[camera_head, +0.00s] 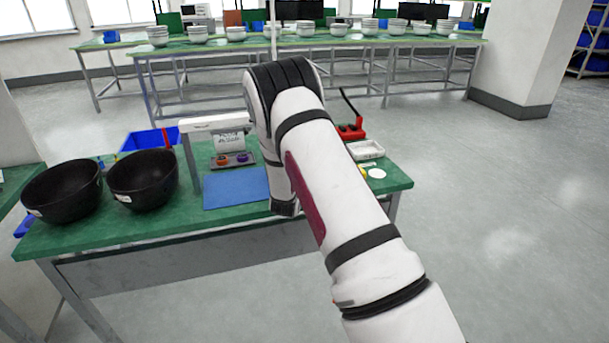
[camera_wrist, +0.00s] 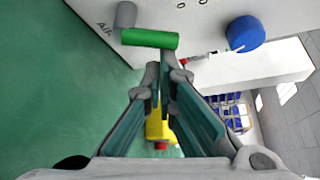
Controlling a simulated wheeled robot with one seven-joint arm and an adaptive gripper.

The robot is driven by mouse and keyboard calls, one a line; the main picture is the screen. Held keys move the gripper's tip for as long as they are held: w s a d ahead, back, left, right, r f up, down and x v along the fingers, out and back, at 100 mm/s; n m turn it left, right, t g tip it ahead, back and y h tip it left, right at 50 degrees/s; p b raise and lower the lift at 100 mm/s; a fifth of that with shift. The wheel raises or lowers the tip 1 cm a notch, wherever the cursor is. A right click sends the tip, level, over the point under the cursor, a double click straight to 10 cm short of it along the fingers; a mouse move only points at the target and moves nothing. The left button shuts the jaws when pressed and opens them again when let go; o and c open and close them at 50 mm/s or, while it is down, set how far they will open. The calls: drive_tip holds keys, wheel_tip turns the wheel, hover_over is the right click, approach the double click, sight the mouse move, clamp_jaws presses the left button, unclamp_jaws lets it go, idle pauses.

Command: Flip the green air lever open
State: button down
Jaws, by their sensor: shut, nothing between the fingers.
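The green air lever (camera_wrist: 150,39) shows in the wrist view as a green bar on a grey round pivot (camera_wrist: 126,14), beside the printed word "Air" on a white panel (camera_wrist: 205,25). My gripper (camera_wrist: 158,72) is shut and empty, its fingertips just below the lever's bar in the picture. I cannot tell whether they touch it. In the head view my arm hides the lever and the gripper.
A blue knob (camera_wrist: 245,33) sits on the same panel. A yellow and red part (camera_wrist: 157,128) shows behind my fingers. On the green table are two black bowls (camera_head: 143,180), a blue mat (camera_head: 236,188) and a white tray (camera_head: 364,150).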

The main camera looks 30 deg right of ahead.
drive_tip(key=n+b, duration=0.1)
drive_tip(key=a+n+t+h+b, duration=0.1)
drive_tip(key=n, duration=0.1)
drive_tip(key=shift+w+r+b, duration=0.2)
drive_tip(key=shift+r+b, duration=0.1)
drive_tip(key=shift+r, duration=0.2)
drive_tip(key=shift+a+r+b, duration=0.1)
drive_tip(key=shift+b, duration=0.3)
drive_tip(key=shift+h, duration=0.3)
